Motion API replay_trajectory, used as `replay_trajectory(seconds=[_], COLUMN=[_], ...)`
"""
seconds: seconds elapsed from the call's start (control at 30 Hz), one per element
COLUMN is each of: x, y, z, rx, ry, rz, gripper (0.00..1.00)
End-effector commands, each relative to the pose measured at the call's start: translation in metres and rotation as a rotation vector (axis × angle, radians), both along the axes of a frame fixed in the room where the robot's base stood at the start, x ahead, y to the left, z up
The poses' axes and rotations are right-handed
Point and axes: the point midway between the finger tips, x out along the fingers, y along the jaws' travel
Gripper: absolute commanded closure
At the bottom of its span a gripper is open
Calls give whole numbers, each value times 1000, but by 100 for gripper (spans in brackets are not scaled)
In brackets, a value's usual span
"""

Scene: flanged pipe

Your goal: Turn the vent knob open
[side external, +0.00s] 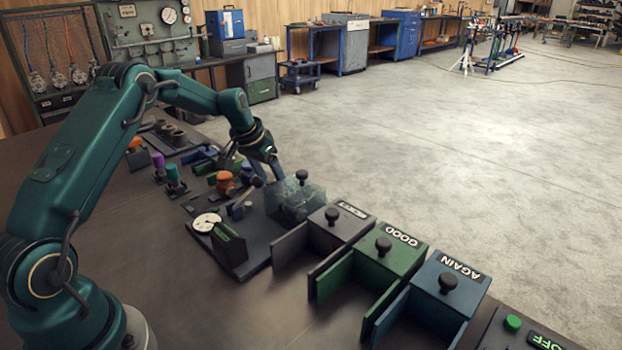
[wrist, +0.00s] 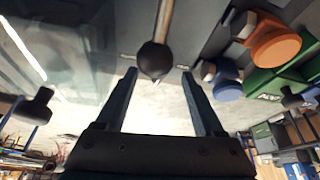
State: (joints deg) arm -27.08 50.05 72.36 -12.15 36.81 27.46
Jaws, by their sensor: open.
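My gripper (side external: 268,178) points down over the dark fixture board, beside the clear box (side external: 296,198). In the wrist view my gripper (wrist: 159,74) is open, its two fingers apart. A black ball (wrist: 153,60) on a wooden rod (wrist: 164,22) shows between the fingertips; I cannot tell whether it touches them. An orange knob (wrist: 277,47) and a blue knob (wrist: 228,82) lie right of the fingers. The orange knob also shows in the side view (side external: 224,182). No readable label shows which knob is the vent knob.
The clear box has a black knob (side external: 302,175) on top. A white dial gauge (side external: 207,222) lies on the board. Grey (side external: 341,219), green (side external: 396,257) and blue (side external: 449,284) bins stand to the right. A green button (side external: 513,323) is at the lower right.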

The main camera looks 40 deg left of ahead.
Motion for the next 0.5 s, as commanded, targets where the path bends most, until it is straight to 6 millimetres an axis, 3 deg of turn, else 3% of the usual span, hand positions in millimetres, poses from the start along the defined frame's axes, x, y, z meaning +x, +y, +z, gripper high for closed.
replay_trajectory(seconds=[0.17,0.43,0.5], x=[0,-19,-15], y=[1,1,-6], z=[0,50,60], rx=[-2,4,17], ry=[-1,-5,-23], rz=[-132,-141,-160], gripper=[30,30,30])
